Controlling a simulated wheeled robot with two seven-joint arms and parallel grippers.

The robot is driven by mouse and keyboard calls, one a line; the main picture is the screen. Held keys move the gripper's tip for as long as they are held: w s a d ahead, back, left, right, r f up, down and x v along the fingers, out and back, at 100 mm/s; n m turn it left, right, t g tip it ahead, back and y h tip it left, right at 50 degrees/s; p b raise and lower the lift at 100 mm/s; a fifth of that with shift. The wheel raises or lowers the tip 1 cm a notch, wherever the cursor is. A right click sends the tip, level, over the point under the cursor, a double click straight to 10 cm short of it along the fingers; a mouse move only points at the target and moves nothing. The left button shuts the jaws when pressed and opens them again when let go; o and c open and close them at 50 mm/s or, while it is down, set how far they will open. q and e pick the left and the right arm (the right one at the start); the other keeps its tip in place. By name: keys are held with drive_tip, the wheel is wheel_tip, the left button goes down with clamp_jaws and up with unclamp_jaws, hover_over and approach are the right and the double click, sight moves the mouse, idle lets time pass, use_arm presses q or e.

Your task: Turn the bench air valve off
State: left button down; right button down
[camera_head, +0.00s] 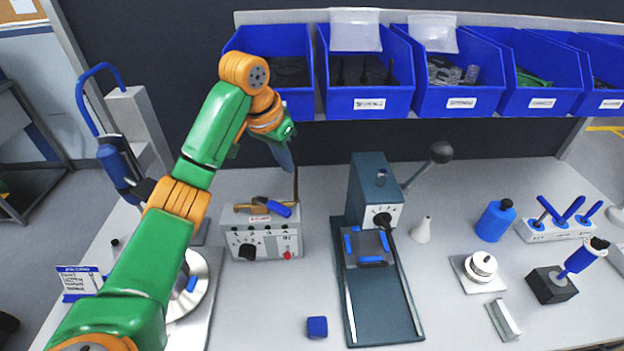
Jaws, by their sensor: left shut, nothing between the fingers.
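What looks like the air valve, a brass body with a blue lever (279,209) and a small red-lettered label, sits on top of a grey control box (262,243). The lever slants down to the right. My left gripper (288,163) hangs above and behind the lever, below the blue bins. It is shut and empty, and a gap shows between it and the lever. Its fingertips are small and partly hidden by my wrist. My right gripper is not in view.
A press-like fixture with a ball-ended lever (441,152) stands right of the control box. Blue bins (369,99) overhang the back. A blue block (317,327) lies in front. A round metal plate (197,293) is partly behind my left arm. A blue bottle (495,221) stands right.

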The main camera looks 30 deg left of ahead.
sight(272, 206)
use_arm(q)
drive_tip(key=x, duration=0.6)
drive_tip(key=p+x, duration=0.1)
drive_tip(key=x, duration=0.1)
drive_tip(key=shift+s+a+f, duration=0.1)
drive_tip(key=shift+s+f, duration=0.15)
drive_tip(key=shift+f, duration=0.25)
drive_tip(key=s+p, duration=0.2)
drive_tip(key=s, duration=0.1)
drive_tip(key=shift+s+a+f, duration=0.2)
drive_tip(key=shift+s, duration=0.3)
drive_tip(key=shift+w+f, duration=0.15)
drive_tip(key=shift+w, duration=0.05)
